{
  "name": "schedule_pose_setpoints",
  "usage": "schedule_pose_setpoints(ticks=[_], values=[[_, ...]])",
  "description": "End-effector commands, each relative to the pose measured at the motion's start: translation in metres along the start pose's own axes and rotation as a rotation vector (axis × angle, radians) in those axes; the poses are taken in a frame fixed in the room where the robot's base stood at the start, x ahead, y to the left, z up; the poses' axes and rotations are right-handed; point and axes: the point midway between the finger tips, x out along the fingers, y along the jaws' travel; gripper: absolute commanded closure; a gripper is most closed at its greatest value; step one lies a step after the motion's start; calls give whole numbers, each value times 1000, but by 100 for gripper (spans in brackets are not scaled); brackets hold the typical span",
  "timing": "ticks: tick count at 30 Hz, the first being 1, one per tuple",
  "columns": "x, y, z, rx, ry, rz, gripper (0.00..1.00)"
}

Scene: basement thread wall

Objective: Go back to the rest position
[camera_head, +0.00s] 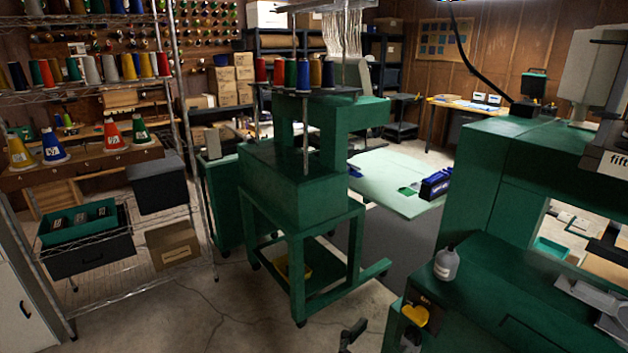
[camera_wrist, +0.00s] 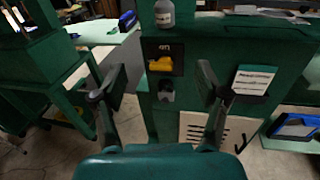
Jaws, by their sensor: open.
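My gripper (camera_wrist: 162,85) is open and empty in the wrist view, its two dark fingers spread wide. It faces the front of a green machine (camera_head: 520,200). Between the fingers shows a yellow switch knob (camera_wrist: 161,66) on a dark panel, with a small grey knob-like part (camera_wrist: 166,92) below it. The gripper looks apart from the panel. In the head view the finger ends (camera_head: 380,338) show at the bottom edge, left of the yellow knob (camera_head: 415,316). The rest of my arm is out of view there.
Another green machine on a stand (camera_head: 300,190) is at the centre, and a wire shelf with thread cones (camera_head: 110,135) at the left. Bare concrete floor (camera_head: 220,310) lies between them.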

Motion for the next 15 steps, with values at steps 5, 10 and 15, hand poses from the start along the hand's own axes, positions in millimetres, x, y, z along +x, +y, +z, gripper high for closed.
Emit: schedule_pose_setpoints(ticks=[5, 10, 15], values=[[6, -5, -18, 41, 10, 46, 26], [11, -11, -41, 106, 34, 108, 26], [14, -23, -75, 209, 87, 189, 26]])
